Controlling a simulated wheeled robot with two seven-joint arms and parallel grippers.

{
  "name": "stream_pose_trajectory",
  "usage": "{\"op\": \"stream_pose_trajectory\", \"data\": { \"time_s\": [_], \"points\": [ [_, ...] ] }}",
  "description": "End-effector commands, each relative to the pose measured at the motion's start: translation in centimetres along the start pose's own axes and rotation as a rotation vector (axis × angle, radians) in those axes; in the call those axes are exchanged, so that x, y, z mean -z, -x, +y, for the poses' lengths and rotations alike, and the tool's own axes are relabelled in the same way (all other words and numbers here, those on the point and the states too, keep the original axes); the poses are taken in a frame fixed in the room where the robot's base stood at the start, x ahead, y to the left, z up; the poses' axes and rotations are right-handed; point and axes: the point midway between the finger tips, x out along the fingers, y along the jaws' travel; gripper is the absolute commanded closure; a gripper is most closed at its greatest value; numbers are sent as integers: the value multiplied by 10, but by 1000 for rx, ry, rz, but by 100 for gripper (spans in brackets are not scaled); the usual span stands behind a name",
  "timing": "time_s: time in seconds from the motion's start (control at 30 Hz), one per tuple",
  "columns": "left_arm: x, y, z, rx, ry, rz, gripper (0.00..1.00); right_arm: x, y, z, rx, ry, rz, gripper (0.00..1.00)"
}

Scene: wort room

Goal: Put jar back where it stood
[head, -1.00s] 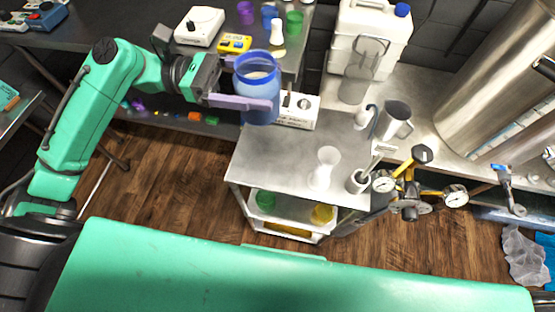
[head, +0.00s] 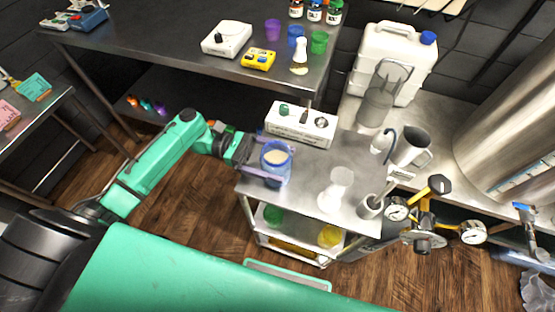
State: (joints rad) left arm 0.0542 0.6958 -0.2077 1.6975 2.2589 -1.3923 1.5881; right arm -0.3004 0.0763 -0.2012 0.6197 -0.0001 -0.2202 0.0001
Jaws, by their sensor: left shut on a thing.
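The jar (head: 276,168) is translucent blue with a blue rim and pale contents. My left gripper (head: 268,166) is shut on it, with its lilac fingers along the jar's sides. The jar is upright at the left end of the steel cart top (head: 310,205); I cannot tell whether its base touches the cart or hangs just above it. My right gripper is not in view.
The dark bench (head: 190,62) behind holds colored cups and devices. Gauges (head: 472,231) stand at right.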

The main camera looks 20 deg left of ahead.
Motion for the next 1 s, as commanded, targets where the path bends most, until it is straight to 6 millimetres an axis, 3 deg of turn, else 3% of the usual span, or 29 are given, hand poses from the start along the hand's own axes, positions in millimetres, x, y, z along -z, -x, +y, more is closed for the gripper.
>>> {"op": "stream_pose_trajectory", "data": {
  "time_s": [0.2,0.23,0.27,0.57,0.67,1.0],
  "points": [
    [1,0,0,0,-1,-1,87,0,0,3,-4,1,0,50],
    [2,0,0,-1,0,0,4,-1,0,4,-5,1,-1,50],
    [1,0,0,0,0,0,0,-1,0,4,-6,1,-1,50],
    [0,3,0,-2,0,2,0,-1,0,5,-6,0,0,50],
    [2,21,1,-3,1,3,0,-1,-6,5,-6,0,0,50],
    [2,107,1,-3,-1,2,0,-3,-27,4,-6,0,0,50]
  ]
}}
